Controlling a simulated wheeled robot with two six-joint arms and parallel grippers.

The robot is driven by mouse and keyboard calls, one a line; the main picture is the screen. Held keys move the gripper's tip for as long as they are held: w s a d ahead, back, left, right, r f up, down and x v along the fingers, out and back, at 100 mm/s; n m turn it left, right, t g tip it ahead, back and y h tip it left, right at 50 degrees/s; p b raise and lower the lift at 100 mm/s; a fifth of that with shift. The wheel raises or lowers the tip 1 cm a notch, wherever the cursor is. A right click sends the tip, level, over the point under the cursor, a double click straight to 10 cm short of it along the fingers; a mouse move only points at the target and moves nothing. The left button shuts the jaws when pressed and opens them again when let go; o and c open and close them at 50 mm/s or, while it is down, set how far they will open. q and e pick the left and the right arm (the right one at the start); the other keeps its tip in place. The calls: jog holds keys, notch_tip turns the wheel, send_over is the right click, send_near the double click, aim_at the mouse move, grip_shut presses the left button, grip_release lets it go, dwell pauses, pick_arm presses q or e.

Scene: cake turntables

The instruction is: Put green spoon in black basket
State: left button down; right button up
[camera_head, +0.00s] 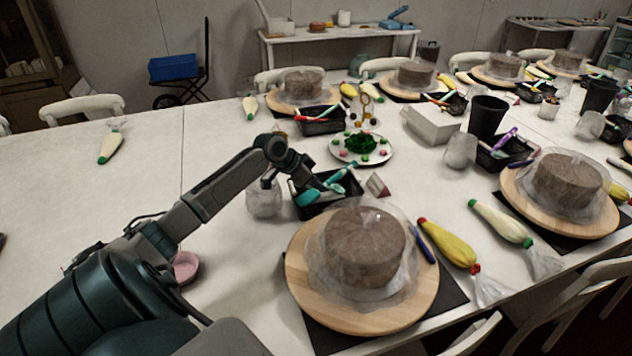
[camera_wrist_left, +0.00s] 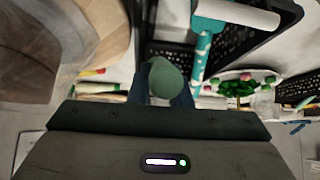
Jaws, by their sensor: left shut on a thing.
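My left gripper (camera_head: 312,184) is at the near black basket (camera_head: 343,203), over its left part. In the left wrist view the gripper (camera_wrist_left: 166,92) is shut on the green spoon, whose rounded green end (camera_wrist_left: 165,78) shows between the fingers. The black mesh basket (camera_wrist_left: 168,52) shows just beyond the spoon in that view. I cannot tell whether the spoon touches the basket floor. A teal tool with a pale roller (camera_wrist_left: 236,14) lies in the basket. My right gripper is not in view.
A cake on a wooden turntable (camera_head: 300,290) stands just in front of the basket. A clear glass (camera_head: 264,200) is close on its left, and a plate of decorations (camera_head: 344,156) is behind. A pink bowl (camera_head: 186,267) sits near my arm. The table's left side is mostly clear.

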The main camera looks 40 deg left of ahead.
pick_arm(q)
jog(key=shift+f+b, duration=0.35)
jog(key=shift+f, duration=1.15)
jog(key=shift+f+b, duration=0.35)
jog(key=shift+f, duration=0.6)
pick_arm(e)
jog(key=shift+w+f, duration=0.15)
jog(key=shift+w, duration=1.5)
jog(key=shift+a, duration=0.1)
pick_arm(q)
jog(key=c, duration=1.3)
grip_release()
jog(key=shift+o, duration=0.2)
jog(key=shift+r, duration=0.1)
